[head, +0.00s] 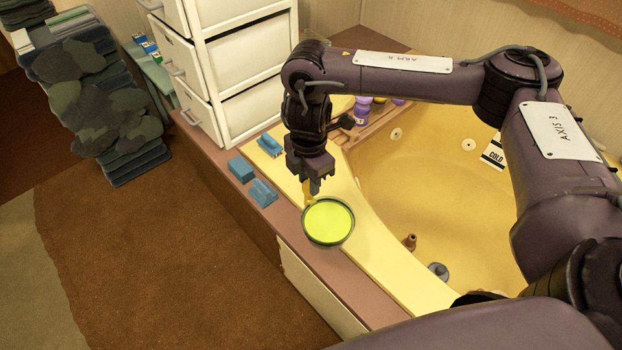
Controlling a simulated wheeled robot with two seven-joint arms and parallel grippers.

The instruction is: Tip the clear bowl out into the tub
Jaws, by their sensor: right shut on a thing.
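The clear bowl (328,221) sits on the front ledge of the tub, level, with a bright yellow-green content filling its round opening. My right gripper (312,190) reaches down from above and is shut at the bowl's far left rim. The yellow corner tub (430,205) lies to the right of the bowl, beyond a pale rim. My right arm hides part of the tub's far side and right side. My left gripper is out of view.
Blue blocky objects (241,168) lie on the ledge left of the bowl. A white drawer unit (240,80) stands behind them. Purple bottles (362,108) stand on a wooden rack at the tub's back. Small fittings (410,242) sit near the tub's front edge.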

